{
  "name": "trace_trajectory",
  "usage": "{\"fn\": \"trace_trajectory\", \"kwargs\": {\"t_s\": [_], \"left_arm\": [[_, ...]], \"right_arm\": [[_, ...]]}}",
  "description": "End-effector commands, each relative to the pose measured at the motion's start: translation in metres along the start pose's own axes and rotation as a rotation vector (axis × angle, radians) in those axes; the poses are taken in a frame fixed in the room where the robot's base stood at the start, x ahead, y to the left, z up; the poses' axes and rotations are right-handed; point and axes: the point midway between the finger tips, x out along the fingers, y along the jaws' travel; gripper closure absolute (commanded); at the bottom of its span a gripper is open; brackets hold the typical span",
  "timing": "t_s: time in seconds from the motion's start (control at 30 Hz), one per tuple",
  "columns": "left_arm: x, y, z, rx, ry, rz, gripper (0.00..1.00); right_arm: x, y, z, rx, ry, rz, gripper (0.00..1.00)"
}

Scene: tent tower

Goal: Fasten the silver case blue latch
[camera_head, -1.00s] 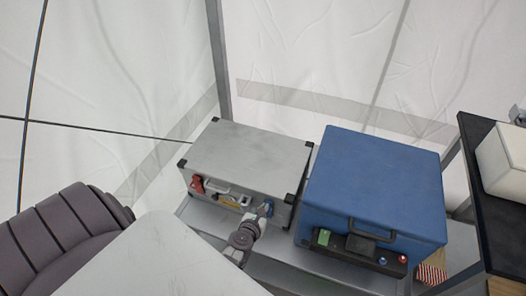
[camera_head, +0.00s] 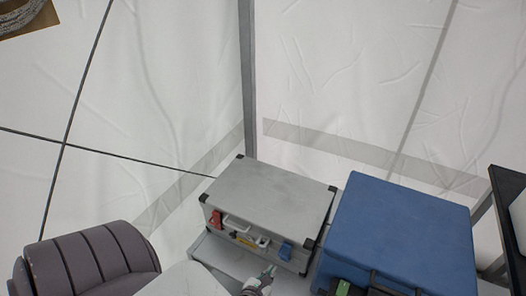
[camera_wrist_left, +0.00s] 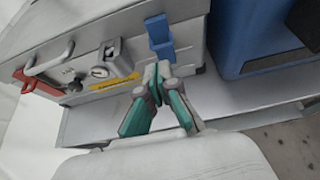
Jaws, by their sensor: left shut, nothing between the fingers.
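The silver case (camera_head: 270,195) stands closed on a grey shelf, its front toward me. The blue latch (camera_head: 286,250) is at the right end of its front; in the left wrist view the blue latch (camera_wrist_left: 159,38) appears to lie along the front face. A red latch (camera_head: 216,219) is at the left end and seems to stick out in the left wrist view (camera_wrist_left: 38,85). My left gripper (camera_head: 270,271) is shut and empty, just in front of and below the blue latch. Its fingertips (camera_wrist_left: 157,75) appear apart from the latch. My right gripper is not in view.
A blue box (camera_head: 400,225) stands close to the right of the case. The handle (camera_wrist_left: 50,62), a lock (camera_wrist_left: 100,72) and a yellow label (camera_wrist_left: 115,83) sit between the latches. The grey shelf (camera_wrist_left: 85,125) is clear in front of the case.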

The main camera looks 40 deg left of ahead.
Motion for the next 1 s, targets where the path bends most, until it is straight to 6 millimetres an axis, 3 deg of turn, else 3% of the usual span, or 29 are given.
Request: {"fn": "trace_trajectory", "kwargs": {"t_s": [0.1, 0.33, 1.0], "left_arm": [[-0.022, 0.0, -0.011, 0.002, 0.002, -0.002, 1.0], [-0.043, 0.0, -0.021, 0.0, -0.001, 0.0, 1.0], [-0.044, -0.001, -0.022, 0.005, 0.0, -0.001, 1.0]], "right_arm": [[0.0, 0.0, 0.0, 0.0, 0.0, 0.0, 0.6], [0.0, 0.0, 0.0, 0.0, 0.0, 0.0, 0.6], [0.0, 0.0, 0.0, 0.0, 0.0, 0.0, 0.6]]}}
